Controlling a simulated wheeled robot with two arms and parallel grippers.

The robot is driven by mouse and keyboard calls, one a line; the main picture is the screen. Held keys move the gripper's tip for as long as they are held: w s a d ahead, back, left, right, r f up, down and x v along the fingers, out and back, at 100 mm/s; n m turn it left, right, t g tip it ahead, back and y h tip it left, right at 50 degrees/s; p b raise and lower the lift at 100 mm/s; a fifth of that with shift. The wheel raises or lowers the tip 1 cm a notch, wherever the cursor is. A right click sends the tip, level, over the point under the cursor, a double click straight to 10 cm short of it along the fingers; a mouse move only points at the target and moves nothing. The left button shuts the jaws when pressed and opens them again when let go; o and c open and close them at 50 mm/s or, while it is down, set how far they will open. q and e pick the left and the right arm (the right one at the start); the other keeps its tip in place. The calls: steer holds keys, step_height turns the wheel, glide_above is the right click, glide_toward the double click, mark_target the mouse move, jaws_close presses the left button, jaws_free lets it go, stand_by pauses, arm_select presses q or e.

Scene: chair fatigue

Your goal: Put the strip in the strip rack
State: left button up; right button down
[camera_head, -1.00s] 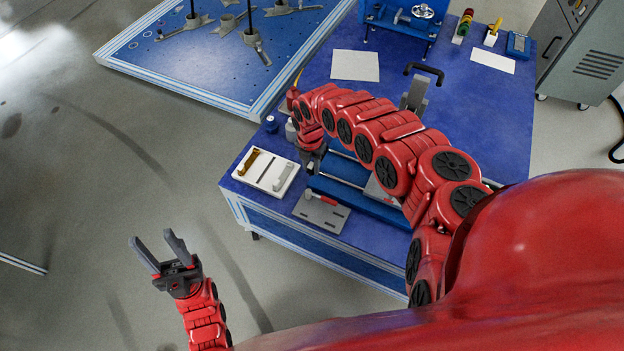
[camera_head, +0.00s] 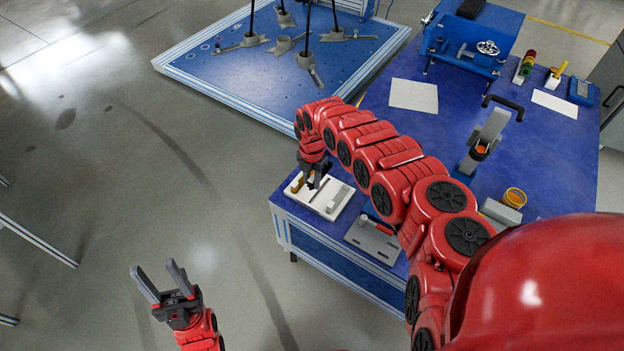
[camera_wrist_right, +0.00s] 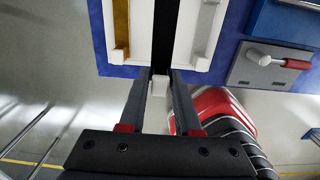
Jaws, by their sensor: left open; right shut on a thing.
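The white strip rack (camera_head: 335,203) lies at the near left corner of the blue table; its rim also shows in the right wrist view (camera_wrist_right: 143,38). My right gripper (camera_head: 315,184) is low over the rack. In its wrist view the fingertips (camera_wrist_right: 160,80) are close together, shut on a dark strip (camera_wrist_right: 165,35) that lies in line with the rack's middle. The fingers partly hide its near end, and I cannot tell whether it is seated. A small white piece (camera_wrist_right: 159,88) shows between the fingers. My left gripper (camera_head: 157,274) is open and empty over the floor.
A gold piece (camera_wrist_right: 122,28) and a grey piece (camera_wrist_right: 206,28) lie on either side in the rack. A grey plate (camera_head: 372,240) with a red-handled tool lies beside it. Paper (camera_head: 413,95) and blue fixtures (camera_head: 465,48) are farther back.

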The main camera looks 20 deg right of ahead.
steer(key=b, duration=0.5)
glide_above(312, 194)
steer(key=s, duration=0.2)
steer(key=shift+a+f, duration=0.15)
steer(key=shift+f, duration=1.3)
steer(key=shift+a+f, duration=0.15)
steer(key=shift+f, duration=1.3)
steer(key=shift+s+f+b, duration=0.1)
steer(key=shift+f+b, duration=0.7)
steer(key=shift+f, duration=0.3)
steer(key=c, duration=0.5)
jaws_free()
step_height(312, 194, up, 16)
steer(key=p, duration=0.3)
steer(key=shift+r, duration=0.15)
steer(key=shift+r+p, duration=0.3)
steer(key=shift+r, duration=0.3)
